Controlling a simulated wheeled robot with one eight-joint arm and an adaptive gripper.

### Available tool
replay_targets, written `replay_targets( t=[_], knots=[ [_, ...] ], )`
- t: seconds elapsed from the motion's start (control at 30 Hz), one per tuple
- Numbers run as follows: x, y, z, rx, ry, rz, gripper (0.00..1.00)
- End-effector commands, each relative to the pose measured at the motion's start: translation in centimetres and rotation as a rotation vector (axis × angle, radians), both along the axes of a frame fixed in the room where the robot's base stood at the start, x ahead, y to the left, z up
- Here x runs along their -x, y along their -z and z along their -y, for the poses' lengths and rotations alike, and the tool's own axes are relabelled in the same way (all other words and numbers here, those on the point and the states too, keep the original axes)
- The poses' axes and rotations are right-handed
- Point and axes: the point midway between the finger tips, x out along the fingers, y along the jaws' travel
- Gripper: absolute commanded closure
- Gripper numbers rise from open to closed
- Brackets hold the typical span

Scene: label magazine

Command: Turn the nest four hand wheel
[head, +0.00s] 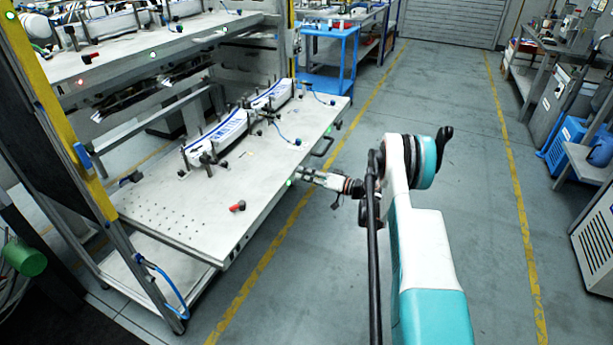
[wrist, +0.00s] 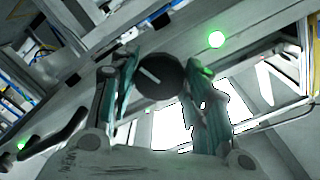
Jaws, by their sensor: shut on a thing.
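A dark round hand wheel (wrist: 158,77) with a white line across its face is on the metal front of the shelf in the wrist view. The line slants down to the right. My gripper (wrist: 164,68) is shut on the wheel, one finger at each side of it. In the head view my gripper (head: 303,175) reaches the front edge of the pulled-out shelf (head: 200,235) from the right and hides the wheel. I cannot read any nest number.
A green light (wrist: 216,39) glows close to the wheel, and a dark pull handle (wrist: 62,132) is at the left. On the shelf stand white label parts (head: 222,133) with clamps and a red-handled piece (head: 237,206). The floor aisle (head: 460,170) is clear.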

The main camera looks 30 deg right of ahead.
Motion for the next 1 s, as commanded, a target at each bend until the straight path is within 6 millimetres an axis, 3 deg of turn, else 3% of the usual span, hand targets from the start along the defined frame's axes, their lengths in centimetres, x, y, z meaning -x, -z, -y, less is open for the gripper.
replay_targets(
  t=[0.13,0.17,0.23,0.27,0.67,1.0],
  knots=[
    [0.0,0.0,0.1,0.001,0.001,0.001,0.80],
    [0.0,0.0,0.1,0.001,0.001,0.001,0.54],
    [0.0,0.0,0.1,0.001,0.001,0.000,0.38],
    [0.0,0.0,0.1,0.001,0.001,0.001,0.36],
    [0.3,0.0,0.3,0.001,0.001,0.001,0.36],
    [4.9,0.0,3.9,0.001,0.006,0.001,0.36]
  ],
)
